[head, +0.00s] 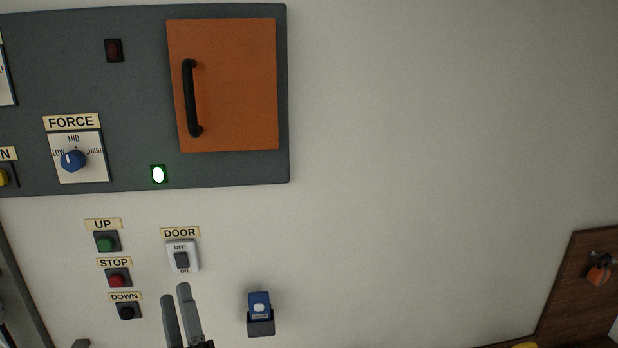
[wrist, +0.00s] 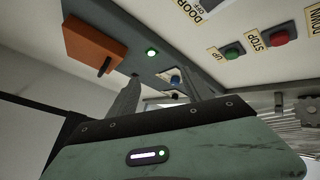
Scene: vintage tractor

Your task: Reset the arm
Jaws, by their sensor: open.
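My gripper (head: 176,291) rises from the bottom edge of the head view, its two grey fingers pointing up with a narrow gap between them. It is open, and nothing shows between the fingers. Its tips appear just below the DOOR switch (head: 182,256); I cannot tell how far they stand from the wall. In the wrist view my gripper (wrist: 159,74) also shows, with the fingers apart and empty. The rest of my arm is out of the head view.
A grey panel (head: 230,170) carries a shut orange door (head: 235,85), a FORCE knob (head: 73,160) and a lit green lamp (head: 158,174). UP (head: 106,243), STOP (head: 118,280) and DOWN (head: 127,312) buttons are left of my gripper. A blue item sits in a holder (head: 261,325) to its right.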

